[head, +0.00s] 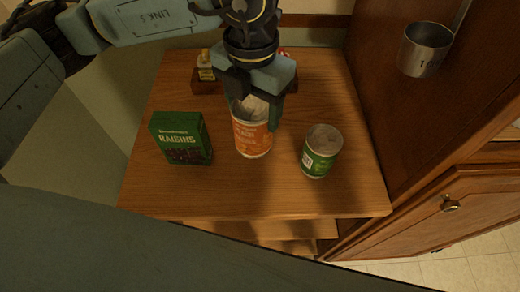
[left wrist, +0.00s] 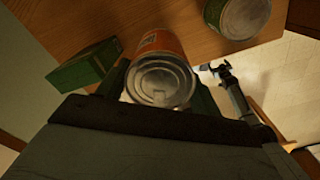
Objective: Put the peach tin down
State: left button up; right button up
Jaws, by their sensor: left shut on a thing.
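The peach tin (head: 252,136) has an orange label and stands upright, at the middle of the wooden top in the head view. My left gripper (head: 257,104) comes down from above and is shut on the tin, with its fingers on both sides of the upper part. In the left wrist view the tin's metal lid (left wrist: 160,83) shows between the fingers. Whether the tin's bottom touches the wood or is slightly above it, I cannot tell.
A green raisins box (head: 181,138) stands left of the tin, and a green-labelled tin (head: 321,151) stands to its right. A wooden rack with small bottles (head: 206,72) is behind. The wooden top (head: 245,196) is clear in front. A metal cup (head: 425,49) hangs at the right.

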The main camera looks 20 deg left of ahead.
aim_at(255, 141)
pick_arm(q)
jog(key=shift+w+f, duration=0.1)
jog(key=shift+n, duration=0.3)
notch_tip(255, 141, down, 5)
jog(key=shift+f, duration=2.3)
jog(key=shift+f, duration=0.1)
jog(key=o, duration=1.3)
notch_tip(255, 141, up, 12)
jog(key=shift+d+r, duration=0.1)
